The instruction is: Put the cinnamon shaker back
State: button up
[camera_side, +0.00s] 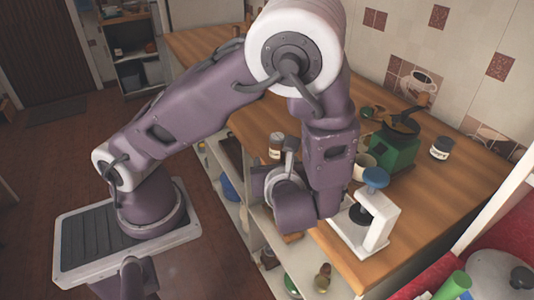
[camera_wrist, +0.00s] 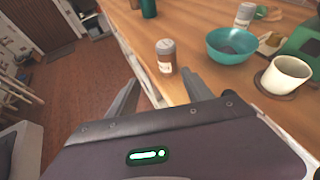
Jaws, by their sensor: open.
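My gripper (camera_wrist: 161,80) is open and empty. Its two fingers point toward the shaker, one to each side in the picture, with the shaker beyond the tips and apart from them. In the side view my wrist hides most of the fingers.
A teal bowl (camera_wrist: 233,44), a cream cup (camera_wrist: 286,75) on a dark coaster and a pale jar (camera_wrist: 244,16) stand to the right. A green grinder (camera_side: 393,150) and a white stand with a blue knob (camera_side: 376,178) are on the wooden counter (camera_side: 450,195). Open shelves lie below its edge.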

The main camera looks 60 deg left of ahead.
jog(key=s+d+r+n+h, duration=0.2)
jog(key=s+r+n+h, duration=0.4)
jog(key=n, duration=0.5)
jog(key=s+d+r+n+h, duration=0.3)
jog(key=s+r+n+h, duration=0.2)
jog(key=r+n, duration=0.6)
jog(key=shift+s+h, duration=0.4)
jog(key=shift+s, duration=0.45)
jog(key=shift+d+r, duration=0.1)
